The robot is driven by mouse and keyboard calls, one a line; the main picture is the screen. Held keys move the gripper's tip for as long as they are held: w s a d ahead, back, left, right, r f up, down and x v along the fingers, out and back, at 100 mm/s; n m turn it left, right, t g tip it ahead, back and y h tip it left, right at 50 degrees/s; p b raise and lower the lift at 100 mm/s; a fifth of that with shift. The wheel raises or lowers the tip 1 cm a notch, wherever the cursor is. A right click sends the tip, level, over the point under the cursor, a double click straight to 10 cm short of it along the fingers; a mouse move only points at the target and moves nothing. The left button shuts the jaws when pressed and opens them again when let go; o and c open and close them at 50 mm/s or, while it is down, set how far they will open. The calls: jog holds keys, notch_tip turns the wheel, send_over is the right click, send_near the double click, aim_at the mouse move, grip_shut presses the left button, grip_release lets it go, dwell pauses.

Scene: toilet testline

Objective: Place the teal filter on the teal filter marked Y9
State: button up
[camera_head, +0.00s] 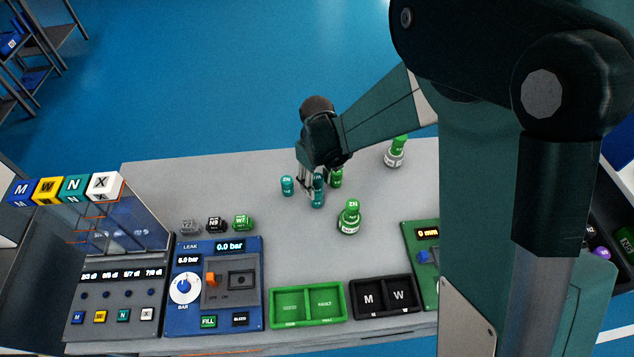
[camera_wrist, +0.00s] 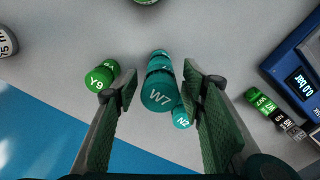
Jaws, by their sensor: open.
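Green filters stand close by at the right (camera_head: 336,178), nearer the front (camera_head: 349,217) and at the back right (camera_head: 397,148). A blue leak panel (camera_head: 213,285), a green tray (camera_head: 307,322) and a black tray (camera_head: 384,313) line the front. Bare table lies left of the filters.

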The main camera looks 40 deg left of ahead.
jog(key=shift+r, duration=0.15)
jog(key=shift+r, duration=6.05)
